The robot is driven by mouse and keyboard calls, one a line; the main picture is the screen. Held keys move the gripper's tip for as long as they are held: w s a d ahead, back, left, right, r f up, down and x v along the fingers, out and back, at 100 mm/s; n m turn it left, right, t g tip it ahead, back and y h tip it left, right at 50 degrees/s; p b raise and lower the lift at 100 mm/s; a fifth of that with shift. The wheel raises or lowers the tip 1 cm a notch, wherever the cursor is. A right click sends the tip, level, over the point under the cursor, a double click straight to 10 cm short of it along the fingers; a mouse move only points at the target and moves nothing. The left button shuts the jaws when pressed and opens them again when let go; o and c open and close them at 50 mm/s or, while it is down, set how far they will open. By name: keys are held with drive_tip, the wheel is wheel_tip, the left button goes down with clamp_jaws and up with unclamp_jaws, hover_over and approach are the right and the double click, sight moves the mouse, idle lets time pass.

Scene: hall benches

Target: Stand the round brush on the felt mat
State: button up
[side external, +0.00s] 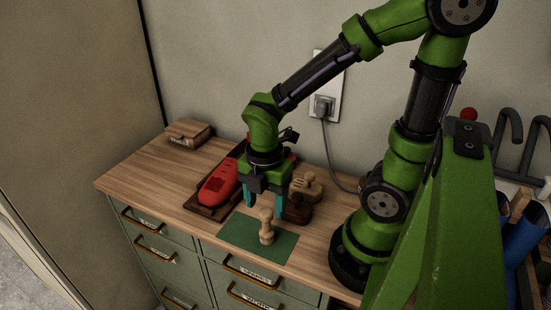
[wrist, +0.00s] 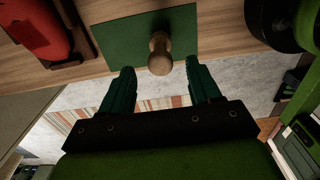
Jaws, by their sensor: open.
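The round brush (side external: 267,228), a pale turned wooden piece with a knobbed top, stands upright on the green felt mat (side external: 236,234) at the front of the bench top. Its bristles cannot be made out. In the wrist view the brush (wrist: 160,54) is seen from above near the edge of the mat (wrist: 115,32). My gripper (side external: 264,211) is open, its two teal fingers pointing down close by the top of the brush. In the wrist view the fingers (wrist: 160,72) are apart with nothing between them, and the brush shows just past their tips.
A red tool (side external: 218,183) lies in a dark tray (side external: 205,212) left of the mat. A pale wooden brush (side external: 306,184) and a dark brown piece (side external: 298,212) sit behind right. A wooden box (side external: 189,133) stands at the back left. Free bench top lies left.

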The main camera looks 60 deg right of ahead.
wheel_tip(320, 180, up, 5)
drive_tip(key=shift+f, duration=0.2)
drive_tip(key=shift+r+m, duration=0.25)
drive_tip(key=shift+m, duration=0.05)
drive_tip(key=shift+w+r+m+t, duration=0.1)
drive_tip(key=shift+r+m+t, duration=0.3)
drive_tip(key=shift+m, duration=0.4)
wheel_tip(320, 180, up, 9)
drive_tip(key=m+t+y, duration=0.2)
drive_tip(key=m+t, duration=0.4)
drive_tip(key=m, duration=1.4)
drive_tip(key=shift+w+d+f, duration=0.2)
drive_tip(key=shift+w+d, duration=0.25)
